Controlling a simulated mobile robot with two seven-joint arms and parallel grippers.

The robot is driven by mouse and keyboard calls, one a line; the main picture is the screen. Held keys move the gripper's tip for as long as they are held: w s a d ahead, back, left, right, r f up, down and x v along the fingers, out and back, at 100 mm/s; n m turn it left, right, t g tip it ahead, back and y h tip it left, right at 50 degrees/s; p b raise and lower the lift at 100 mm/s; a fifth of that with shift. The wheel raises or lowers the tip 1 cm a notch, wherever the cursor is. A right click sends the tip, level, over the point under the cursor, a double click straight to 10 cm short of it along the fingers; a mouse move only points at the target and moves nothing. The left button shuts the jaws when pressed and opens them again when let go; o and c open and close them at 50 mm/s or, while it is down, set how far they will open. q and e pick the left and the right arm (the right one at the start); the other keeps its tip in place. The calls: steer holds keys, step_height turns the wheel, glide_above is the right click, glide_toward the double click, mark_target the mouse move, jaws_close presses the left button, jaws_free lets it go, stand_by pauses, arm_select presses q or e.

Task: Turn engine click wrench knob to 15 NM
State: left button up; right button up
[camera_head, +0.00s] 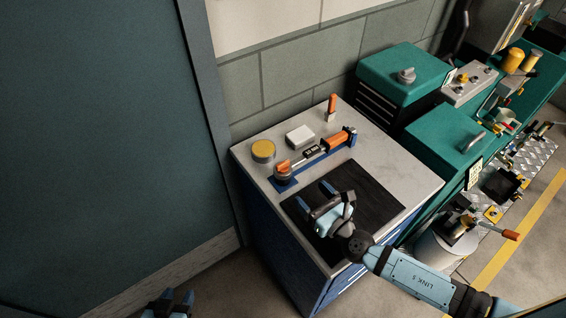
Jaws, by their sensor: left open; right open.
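The click wrench (312,153) lies near the back of the workbench, with orange parts and a small dark display in its middle. It rests across blue supports, with a round dark part at its lower left end. Its knob and scale are too small to make out. My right gripper (311,196) is open and empty above the black mat, in front of the wrench and apart from it. My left gripper (178,294) is open and empty at the bottom edge, low and left of the workbench; its arm is out of view.
The workbench (408,179) has a black mat (378,197). A yellow-topped tin (263,151), a white box (300,136) and an orange-handled item (332,108) stand near the wrench. Green cabinets (405,70) stand to the right, a dark wall panel (100,140) to the left.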

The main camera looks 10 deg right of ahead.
mark_target(284, 164)
steer(key=p+x, duration=0.2)
steer(key=x, duration=1)
steer(key=shift+w+a+r, duration=0.1)
steer(key=shift+r, duration=0.05)
steer(key=shift+w+a, duration=0.2)
steer(key=shift+w, duration=0.3)
steer(key=c, duration=0.9)
